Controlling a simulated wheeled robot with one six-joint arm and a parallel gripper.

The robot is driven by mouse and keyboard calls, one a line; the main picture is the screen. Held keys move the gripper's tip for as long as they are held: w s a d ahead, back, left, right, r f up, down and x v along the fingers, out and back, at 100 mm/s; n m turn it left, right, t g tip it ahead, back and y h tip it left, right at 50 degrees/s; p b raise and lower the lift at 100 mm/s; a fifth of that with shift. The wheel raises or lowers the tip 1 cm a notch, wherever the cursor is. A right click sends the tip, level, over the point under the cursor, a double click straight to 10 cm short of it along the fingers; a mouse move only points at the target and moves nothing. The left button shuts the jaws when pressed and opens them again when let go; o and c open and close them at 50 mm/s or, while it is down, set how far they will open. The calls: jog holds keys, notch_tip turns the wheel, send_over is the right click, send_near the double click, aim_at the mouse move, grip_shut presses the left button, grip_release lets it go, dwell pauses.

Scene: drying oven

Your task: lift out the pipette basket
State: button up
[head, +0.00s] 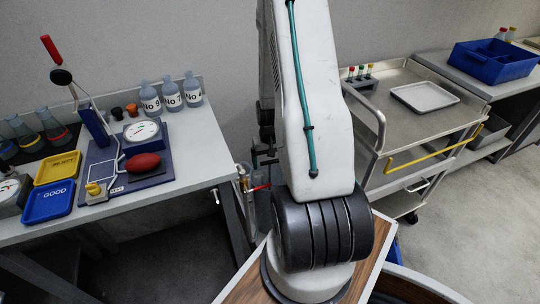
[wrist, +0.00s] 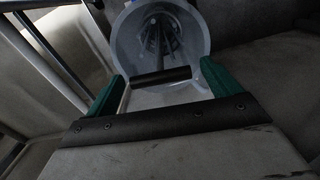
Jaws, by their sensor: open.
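In the wrist view, a pale round jar (wrist: 203,40) stands open at the top of the picture. Inside it, the pipette basket (wrist: 158,30) shows as thin dark rods within a ring. My gripper (wrist: 160,84) is open, its green fingers spread on either side below the jar's rim. A short black bar (wrist: 160,75) lies across the gap between the fingers. I cannot tell whether it is the basket's handle, or whether either finger touches anything. In the head view, my gripper (head: 263,158) is dark, small and partly hidden by my arm.
A white bench (head: 205,150) at left holds bottles, trays and a dial gauge. A red-handled fitting (head: 260,187) is beside the bench's right edge. A steel trolley (head: 410,125) with a yellow bar (head: 435,150) stands right of my arm. Open grey floor lies at right.

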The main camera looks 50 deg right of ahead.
notch_tip(320, 180, down, 5)
jog(key=shift+r, duration=0.1)
dwell(0.3)
